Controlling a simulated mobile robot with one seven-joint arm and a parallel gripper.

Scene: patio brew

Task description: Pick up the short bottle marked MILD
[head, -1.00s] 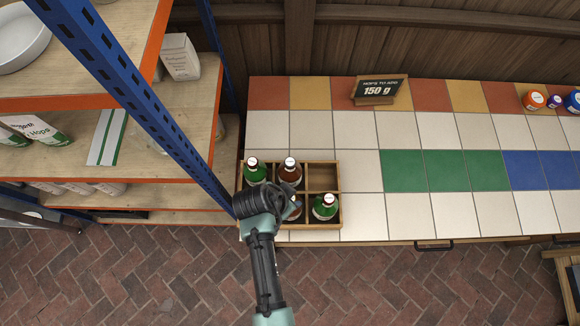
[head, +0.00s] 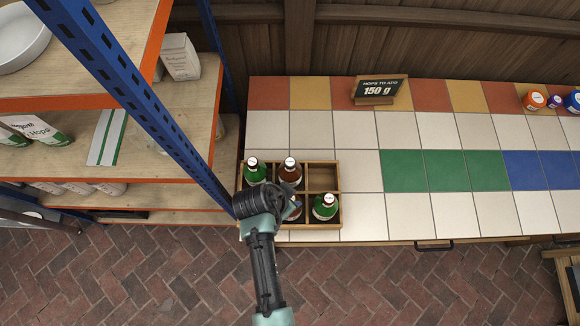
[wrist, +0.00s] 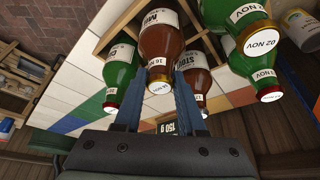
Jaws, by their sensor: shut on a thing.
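The brown bottle with a white label (wrist: 162,43), whose visible letters look like the start of MILD, stands between my fingers in the wrist view. My gripper (wrist: 158,100) is shut on it near its neck and pale cap. In the head view my gripper (head: 288,208) is over the front middle of the wooden crate (head: 338,190) and hides most of this bottle. The crate's dividers show around the bottles. Whether the bottle is lifted off the crate floor I cannot tell.
A second brown bottle (head: 290,172) stands behind, and green bottles stand at back left (head: 255,172) and front right (head: 325,207). The back right compartment is empty. A blue shelf post (head: 150,120) rises close at left.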

